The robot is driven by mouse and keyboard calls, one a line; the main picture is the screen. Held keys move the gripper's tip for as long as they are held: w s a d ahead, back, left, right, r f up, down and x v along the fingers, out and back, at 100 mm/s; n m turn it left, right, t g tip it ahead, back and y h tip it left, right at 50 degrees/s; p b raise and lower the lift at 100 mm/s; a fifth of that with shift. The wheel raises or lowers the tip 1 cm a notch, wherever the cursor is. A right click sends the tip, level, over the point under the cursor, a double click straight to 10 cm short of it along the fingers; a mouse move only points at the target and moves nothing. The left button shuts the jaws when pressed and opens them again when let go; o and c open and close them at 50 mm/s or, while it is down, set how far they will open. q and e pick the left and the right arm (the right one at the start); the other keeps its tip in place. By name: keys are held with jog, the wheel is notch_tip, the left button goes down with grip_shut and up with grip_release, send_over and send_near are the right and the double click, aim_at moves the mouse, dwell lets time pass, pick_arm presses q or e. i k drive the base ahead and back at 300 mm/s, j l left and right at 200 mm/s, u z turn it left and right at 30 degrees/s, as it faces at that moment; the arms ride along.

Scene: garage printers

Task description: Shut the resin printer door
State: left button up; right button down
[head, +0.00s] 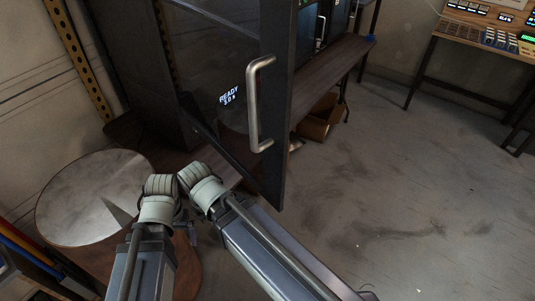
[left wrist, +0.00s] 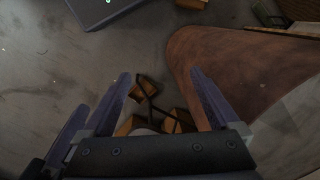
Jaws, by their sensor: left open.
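The resin printer door (head: 279,135) is a dark, see-through panel with a thick dark frame, standing ajar in the head view. Its pale metal bar handle (head: 252,105) is upright near the free edge. Lit "READY" text shows on or through the panel. My left gripper (left wrist: 160,73) is open in the left wrist view, its two fingers apart with nothing between them. In the head view, my arm links stand below and in front of the door's lower corner, and the fingers are not clear there. No finger is seen touching the handle. My right gripper cannot be made out.
A round-topped table (head: 85,195) stands at the lower left. A long brown bench (head: 335,70) runs behind the door, with a cardboard box (head: 318,125) beneath it. A desk with keypads (head: 490,45) is at the upper right. The concrete floor (head: 400,190) at right is clear.

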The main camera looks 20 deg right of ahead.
aim_at(228, 66)
jog(key=k+j+z, duration=0.2)
jog(key=j, duration=0.2)
jog(key=k+j+z, duration=0.15)
jog(key=j, duration=0.25)
jog(key=k+j+z, duration=0.25)
jog(key=j, duration=0.3)
jog(key=k+j+z, duration=0.25)
jog(key=k+j, duration=0.15)
jog(key=j, duration=0.1)
